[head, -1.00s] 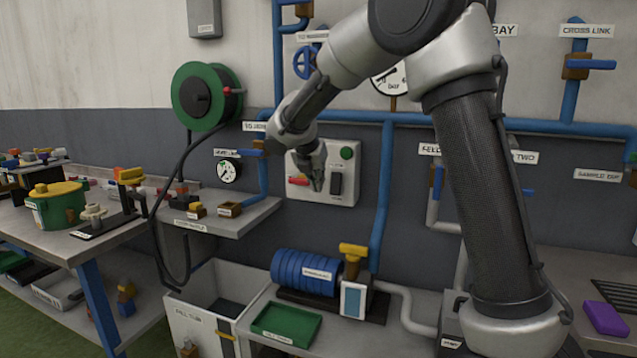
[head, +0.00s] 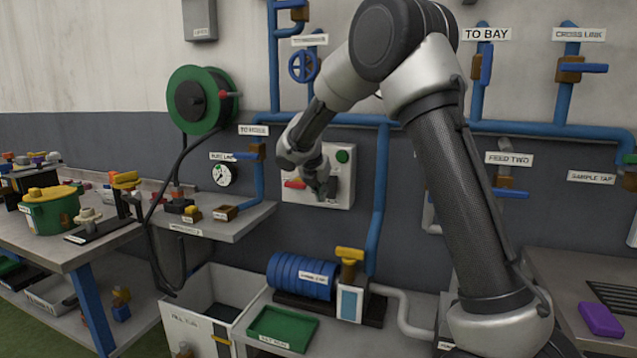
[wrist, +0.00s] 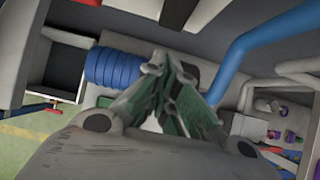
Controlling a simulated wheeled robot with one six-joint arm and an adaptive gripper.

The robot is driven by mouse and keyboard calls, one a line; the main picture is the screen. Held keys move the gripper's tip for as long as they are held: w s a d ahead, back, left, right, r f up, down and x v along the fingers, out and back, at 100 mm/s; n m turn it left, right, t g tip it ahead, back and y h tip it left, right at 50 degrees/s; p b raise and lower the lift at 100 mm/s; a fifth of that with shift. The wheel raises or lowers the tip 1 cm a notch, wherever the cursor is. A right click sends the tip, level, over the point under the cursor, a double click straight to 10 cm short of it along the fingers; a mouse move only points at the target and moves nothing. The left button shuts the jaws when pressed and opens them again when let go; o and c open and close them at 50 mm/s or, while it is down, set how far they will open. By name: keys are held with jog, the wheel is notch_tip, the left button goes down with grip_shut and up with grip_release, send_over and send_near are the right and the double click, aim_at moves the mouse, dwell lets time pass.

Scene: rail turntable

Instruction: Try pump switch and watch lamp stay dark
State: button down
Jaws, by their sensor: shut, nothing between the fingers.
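The light grey switch panel (head: 345,194) is on the wall behind my gripper. A round green lamp (head: 342,156) sits at its upper right, dull with no visible glow. A red part (head: 294,183) shows at the panel's left. My gripper (head: 329,194) is shut and empty, pointing down in front of the panel. It covers the spot of the black switch, so I cannot tell the switch's position or whether I touch it. In the wrist view the fingertips (wrist: 155,65) meet. The blue ribbed pump (head: 300,276) is below, also seen in the wrist view (wrist: 108,70).
A blue pipe (head: 379,200) runs down just right of the panel. A shelf (head: 215,228) with small parts and a gauge (head: 222,174) are left of it. Below are a green tray (head: 283,328) and a pale bin (head: 200,315). A workbench (head: 95,250) stands left.

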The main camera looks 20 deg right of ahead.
aim_at(332, 187)
jog(key=shift+w+d+f, duration=0.4)
jog(key=shift+w+d, duration=0.1)
jog(key=shift+w, duration=0.15)
jog(key=shift+w+d+f, duration=0.35)
jog(key=shift+w+d, duration=0.1)
jog(key=shift+w, duration=0.25)
jog(key=shift+w+d+f, duration=0.4)
jog(key=shift+w+d, duration=0.1)
jog(key=shift+w, duration=0.15)
jog(key=shift+w+d+f, duration=0.25)
jog(key=shift+w+f, duration=0.05)
